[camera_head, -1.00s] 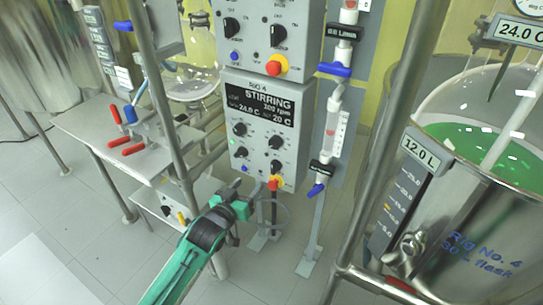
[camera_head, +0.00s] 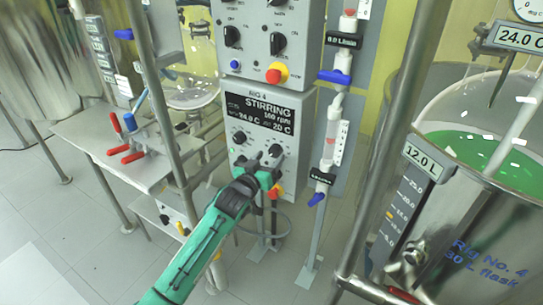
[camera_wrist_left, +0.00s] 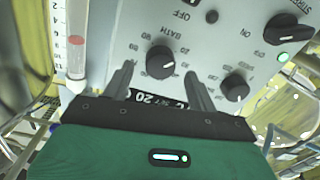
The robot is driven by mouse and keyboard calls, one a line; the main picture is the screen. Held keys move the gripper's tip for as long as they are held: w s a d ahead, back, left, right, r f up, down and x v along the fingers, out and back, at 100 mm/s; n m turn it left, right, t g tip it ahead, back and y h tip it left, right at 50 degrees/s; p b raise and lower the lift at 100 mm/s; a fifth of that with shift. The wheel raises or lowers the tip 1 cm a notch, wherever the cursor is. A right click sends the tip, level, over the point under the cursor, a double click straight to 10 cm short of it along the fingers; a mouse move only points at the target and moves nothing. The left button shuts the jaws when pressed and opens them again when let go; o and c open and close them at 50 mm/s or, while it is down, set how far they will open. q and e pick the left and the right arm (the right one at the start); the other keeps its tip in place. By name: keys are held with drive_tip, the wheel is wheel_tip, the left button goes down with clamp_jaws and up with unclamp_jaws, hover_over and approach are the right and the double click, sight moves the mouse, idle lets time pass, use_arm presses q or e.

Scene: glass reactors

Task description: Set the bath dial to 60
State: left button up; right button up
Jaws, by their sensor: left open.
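The bath dial (camera_wrist_left: 160,60) is a round black knob with a white pointer line, marked BATH on the grey panel in the left wrist view, which shows the panel upside down. In the head view the dial (camera_head: 276,150) is at the upper right of the lower knobs. My left gripper (camera_head: 263,160) is in front of the panel there. In the wrist view its two fingers (camera_wrist_left: 159,82) are apart, with the dial between and beyond their tips; contact is not visible. The display (camera_head: 262,114) reads STIRRING, 24.0 C and 20 C. My right gripper is not in view.
A second black knob (camera_wrist_left: 235,88) is close beside one finger. A steel post (camera_head: 160,100) is left of the panel, and a steel vessel (camera_head: 470,230) with green liquid is at right.

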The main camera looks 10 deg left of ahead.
use_arm(q)
drive_tip(key=shift+x, duration=1.15)
drive_tip(key=c, duration=1)
